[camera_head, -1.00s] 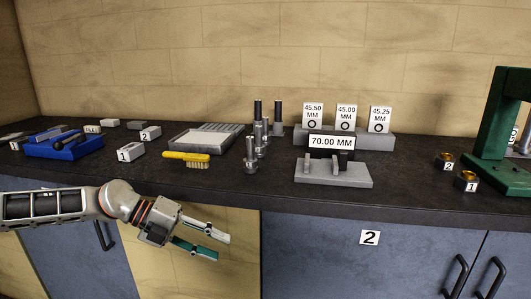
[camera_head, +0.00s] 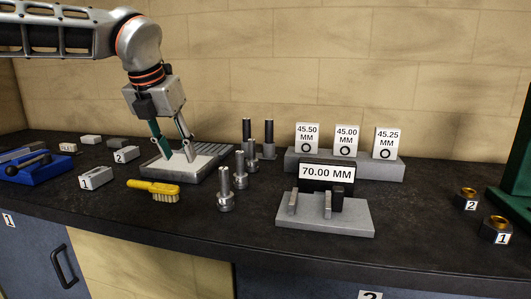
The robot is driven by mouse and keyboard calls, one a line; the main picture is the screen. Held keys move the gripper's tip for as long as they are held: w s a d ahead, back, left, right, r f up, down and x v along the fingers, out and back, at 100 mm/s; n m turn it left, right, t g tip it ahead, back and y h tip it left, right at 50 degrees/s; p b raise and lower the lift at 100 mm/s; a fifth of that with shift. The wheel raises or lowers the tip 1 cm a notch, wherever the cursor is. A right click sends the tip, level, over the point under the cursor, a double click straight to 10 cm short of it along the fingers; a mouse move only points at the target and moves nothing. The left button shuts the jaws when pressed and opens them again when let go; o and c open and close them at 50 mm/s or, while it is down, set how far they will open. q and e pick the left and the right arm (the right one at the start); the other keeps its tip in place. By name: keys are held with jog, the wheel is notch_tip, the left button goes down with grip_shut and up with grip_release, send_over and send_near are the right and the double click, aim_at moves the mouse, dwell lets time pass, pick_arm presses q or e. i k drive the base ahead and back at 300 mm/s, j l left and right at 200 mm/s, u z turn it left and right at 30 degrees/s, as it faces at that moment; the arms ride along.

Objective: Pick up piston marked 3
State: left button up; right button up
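Several grey metal pistons with upright rods stand in a group near the middle of the bench; the nearest piston (camera_head: 226,192) is in front, with another piston (camera_head: 240,168) behind it and a dark-rodded piston (camera_head: 269,142) at the back right. I can read no number 3 on any of them. My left gripper (camera_head: 178,155) points down with its fingers apart and empty, above a flat grey tray (camera_head: 206,165) left of the pistons. It is apart from the pistons. My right gripper is not in view.
A yellow brush (camera_head: 153,187) lies in front of the tray. Blocks marked 1 (camera_head: 96,177) and 2 (camera_head: 126,154) lie to the left. A 70.00 MM gauge stand (camera_head: 325,215) is right of the pistons, with a grey block (camera_head: 392,167) holding size cards behind.

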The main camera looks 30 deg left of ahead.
aim_at(251, 162)
jog(key=i, duration=0.9)
